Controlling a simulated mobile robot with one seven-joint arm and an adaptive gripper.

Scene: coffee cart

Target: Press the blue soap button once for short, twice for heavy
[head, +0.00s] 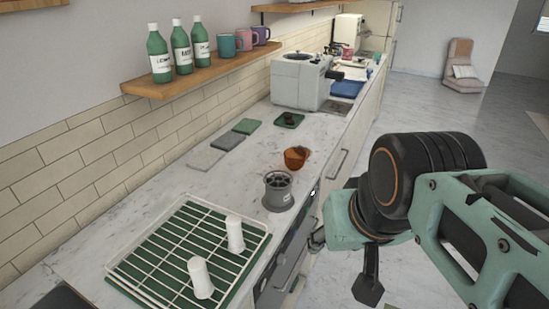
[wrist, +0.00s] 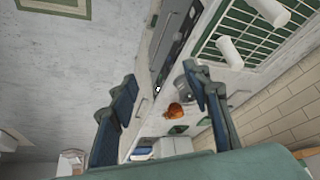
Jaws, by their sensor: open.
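I cannot make out a blue soap button in either view. A small white mark also shows between my fingers in the wrist view (wrist: 158,89). My gripper (head: 343,264) hangs in front of the counter, over the floor side, apart from the counter items. In the wrist view my gripper (wrist: 163,95) has its two dark fingers spread wide with nothing between them.
A white wire rack (head: 160,232) with two white cups (head: 235,235) stands on a green mat at the near end. An orange cup (head: 296,158) stands behind the grey container. A grey machine (head: 299,83) is farther back. A shelf (head: 200,70) holds green bottles and mugs.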

